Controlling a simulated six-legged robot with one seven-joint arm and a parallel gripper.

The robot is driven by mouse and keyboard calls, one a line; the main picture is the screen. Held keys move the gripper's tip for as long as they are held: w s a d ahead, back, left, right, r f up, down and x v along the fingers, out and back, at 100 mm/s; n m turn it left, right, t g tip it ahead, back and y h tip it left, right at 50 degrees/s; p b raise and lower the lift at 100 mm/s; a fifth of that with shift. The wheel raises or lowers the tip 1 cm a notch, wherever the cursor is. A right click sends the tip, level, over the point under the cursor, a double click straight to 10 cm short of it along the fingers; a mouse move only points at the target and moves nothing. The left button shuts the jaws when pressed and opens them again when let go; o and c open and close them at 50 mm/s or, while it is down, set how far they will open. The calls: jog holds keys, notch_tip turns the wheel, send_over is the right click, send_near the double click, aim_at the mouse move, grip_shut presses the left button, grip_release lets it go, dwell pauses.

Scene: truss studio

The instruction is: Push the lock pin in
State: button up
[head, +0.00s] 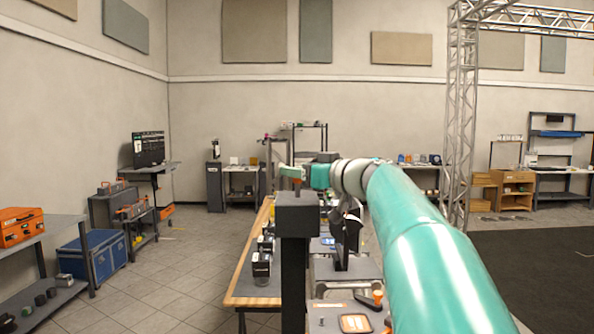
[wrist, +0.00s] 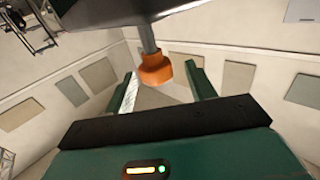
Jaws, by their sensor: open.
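The lock pin shows in the wrist view as a grey rod with an orange knob (wrist: 155,70) at its end. The rod comes out of a dark block (wrist: 115,10) at the top edge. My gripper (wrist: 162,88) is open, with one green finger on each side of the knob and a gap on both sides. I cannot tell how deep the knob sits between the fingers. In the head view my gripper (head: 291,172) is just above a dark block on a post (head: 297,214). A small orange spot there (head: 298,180) looks like the knob, partly hidden.
A long wood-edged bench (head: 247,282) with small devices runs along the left of the post. A grey machine with an orange-knobbed lever (head: 375,297) stands at the front right. A truss tower (head: 460,120) rises at the right.

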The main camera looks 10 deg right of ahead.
aim_at(297, 182)
jog(key=shift+x, duration=0.8)
jog(key=shift+d, duration=0.1)
jog(key=shift+w, duration=0.1)
jog(key=c, duration=0.3)
grip_shut()
jog(key=shift+f, duration=1.85)
jog(key=shift+c, duration=0.3)
grip_release()
jog(key=o, duration=0.4)
jog(key=shift+c, duration=0.2)
